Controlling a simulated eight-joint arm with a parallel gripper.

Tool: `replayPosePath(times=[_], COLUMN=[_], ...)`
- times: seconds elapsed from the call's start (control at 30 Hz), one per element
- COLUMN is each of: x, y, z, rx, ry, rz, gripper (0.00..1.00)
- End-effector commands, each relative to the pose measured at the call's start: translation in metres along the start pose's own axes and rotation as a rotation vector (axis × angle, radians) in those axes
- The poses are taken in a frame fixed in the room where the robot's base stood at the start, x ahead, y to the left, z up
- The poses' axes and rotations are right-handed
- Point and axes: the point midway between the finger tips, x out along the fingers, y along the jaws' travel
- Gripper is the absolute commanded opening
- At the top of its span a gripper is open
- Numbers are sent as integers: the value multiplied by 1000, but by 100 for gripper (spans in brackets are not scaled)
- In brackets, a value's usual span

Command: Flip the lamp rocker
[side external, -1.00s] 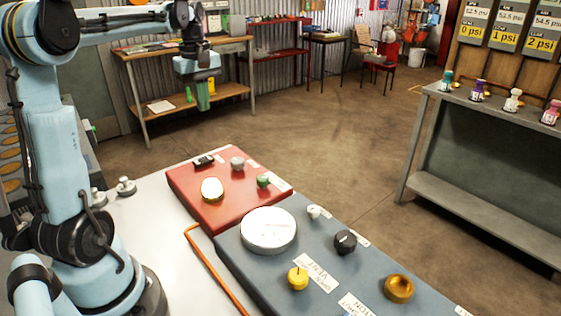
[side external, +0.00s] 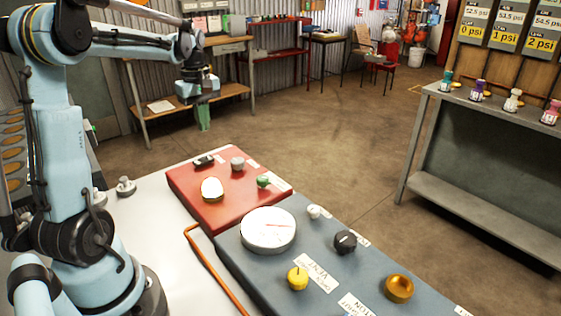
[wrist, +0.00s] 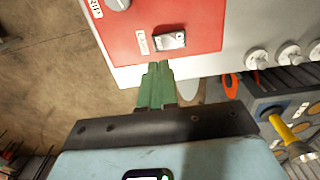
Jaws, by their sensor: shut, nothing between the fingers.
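A lit white dome lamp (side external: 212,188) stands on the same panel. My gripper (side external: 203,127) has green fingers pointing down and hangs in the air, apart from the panel. In the wrist view its fingertips (wrist: 157,66) are together, with nothing between them, and appear just below the rocker in the picture.
A grey knob (side external: 237,164) and a green knob (side external: 263,181) sit near the rocker. The blue panel (side external: 325,285) carries a round gauge (side external: 268,231) and several knobs. An orange bar (side external: 215,270) runs along the white table (side external: 160,235). Air above the red panel is clear.

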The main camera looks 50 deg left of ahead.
Motion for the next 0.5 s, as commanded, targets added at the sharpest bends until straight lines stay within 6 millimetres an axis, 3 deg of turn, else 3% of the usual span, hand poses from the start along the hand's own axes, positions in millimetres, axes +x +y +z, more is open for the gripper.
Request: replayPosePath(times=[0.3, 0.5], x=[53, 75], y=[0, 0], z=[0, 0], rx=[0, 0], ry=[0, 0], rz=[0, 0], gripper=[0, 0])
